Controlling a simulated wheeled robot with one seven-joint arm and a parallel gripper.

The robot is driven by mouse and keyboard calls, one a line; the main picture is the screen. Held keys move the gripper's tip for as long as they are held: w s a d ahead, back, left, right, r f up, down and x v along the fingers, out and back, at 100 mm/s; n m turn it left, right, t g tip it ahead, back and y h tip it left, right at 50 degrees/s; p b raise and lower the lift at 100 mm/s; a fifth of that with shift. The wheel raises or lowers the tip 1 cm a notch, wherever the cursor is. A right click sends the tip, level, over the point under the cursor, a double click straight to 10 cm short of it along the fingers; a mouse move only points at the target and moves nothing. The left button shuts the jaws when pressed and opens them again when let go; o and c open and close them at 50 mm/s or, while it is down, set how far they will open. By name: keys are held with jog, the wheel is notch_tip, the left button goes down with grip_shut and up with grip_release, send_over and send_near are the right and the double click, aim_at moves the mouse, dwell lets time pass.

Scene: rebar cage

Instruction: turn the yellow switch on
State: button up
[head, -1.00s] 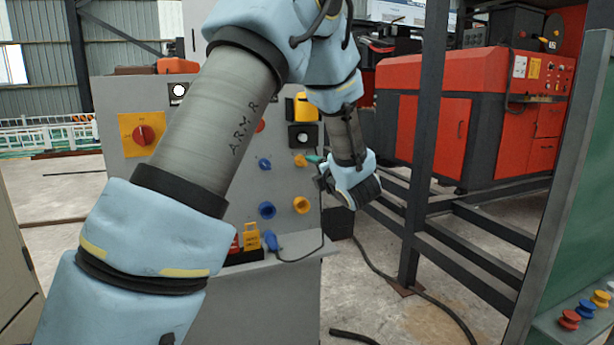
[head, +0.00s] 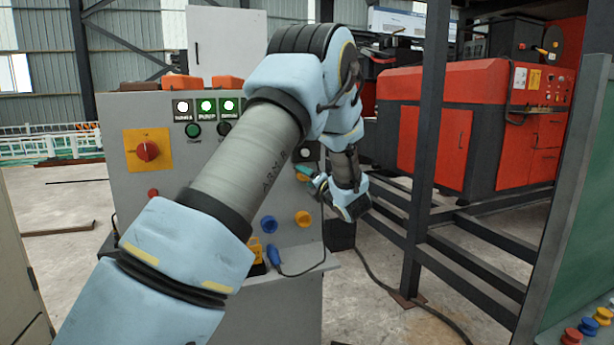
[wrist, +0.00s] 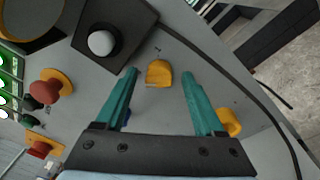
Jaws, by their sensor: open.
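My gripper (wrist: 160,74) is open, its two teal fingers pointing at the grey control panel (head: 225,190). A yellow switch (wrist: 159,74) shows between the fingertips in the wrist view, with a gap on each side; I cannot tell how far the tips are from the panel. A second yellow knob (wrist: 229,122) lies beside the right finger; it shows low on the panel in the head view (head: 303,218). In the head view my gripper is at the panel's right side, and the upper yellow switch is mostly hidden there.
A black box with a white button (wrist: 102,43) adjoins the yellow switch. A blue knob (head: 268,224), a red rotary switch on a yellow plate (head: 148,151) and lit indicators (head: 205,106) share the panel. A dark steel post (head: 428,150) stands right of my arm.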

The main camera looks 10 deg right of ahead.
jog(key=shift+w, duration=0.15)
jog(key=shift+a, duration=0.1)
grip_shut()
dwell(0.4)
